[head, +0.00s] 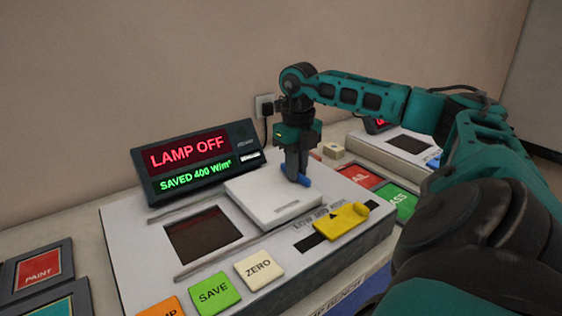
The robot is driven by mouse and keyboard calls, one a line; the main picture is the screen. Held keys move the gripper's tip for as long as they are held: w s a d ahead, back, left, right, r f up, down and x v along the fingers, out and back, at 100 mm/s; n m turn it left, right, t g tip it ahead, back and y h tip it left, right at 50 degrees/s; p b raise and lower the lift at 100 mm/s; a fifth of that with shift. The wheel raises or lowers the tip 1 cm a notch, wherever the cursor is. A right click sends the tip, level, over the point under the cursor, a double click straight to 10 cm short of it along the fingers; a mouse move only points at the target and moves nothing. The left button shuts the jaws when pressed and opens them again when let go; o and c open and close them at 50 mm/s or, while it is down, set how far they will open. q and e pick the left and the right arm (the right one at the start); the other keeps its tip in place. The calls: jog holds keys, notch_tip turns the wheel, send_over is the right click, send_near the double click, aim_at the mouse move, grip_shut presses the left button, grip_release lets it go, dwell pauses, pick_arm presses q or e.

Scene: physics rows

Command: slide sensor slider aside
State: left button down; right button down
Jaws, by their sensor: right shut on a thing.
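The sensor slider is a white square plate (270,203) on top of a white bench unit (135,250). It sits to the right of a dark square window (203,235), which is uncovered. A small blue handle (305,182) shows at the plate's far right side. My right gripper (294,176) points down there and is shut on the blue handle. Its fingers partly hide the handle. My left gripper is not in view.
A display (195,160) behind reads "LAMP OFF" and "SAVED 400 W/m²". A yellow lever (341,221), a ZERO button (258,268) and a green SAVE button (214,292) are in front. Red (357,177) and green buttons (400,203) lie right.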

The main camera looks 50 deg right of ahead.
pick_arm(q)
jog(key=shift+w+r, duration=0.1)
pick_arm(e)
jog(key=shift+d+r, duration=0.15)
jog(key=shift+d, duration=0.1)
jog(key=c, duration=1.3)
grip_release()
jog(key=shift+d, duration=0.1)
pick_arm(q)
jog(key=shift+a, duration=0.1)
pick_arm(e)
jog(key=shift+o, duration=1)
pick_arm(q)
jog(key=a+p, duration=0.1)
jog(key=p, duration=0.1)
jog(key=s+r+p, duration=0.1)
jog(key=p, duration=0.1)
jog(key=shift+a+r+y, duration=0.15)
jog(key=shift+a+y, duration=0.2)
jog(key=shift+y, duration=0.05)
pick_arm(e)
notch_tip(320, 180, up, 13)
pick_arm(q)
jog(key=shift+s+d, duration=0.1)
pick_arm(e)
jog(key=shift+s, duration=0.1)
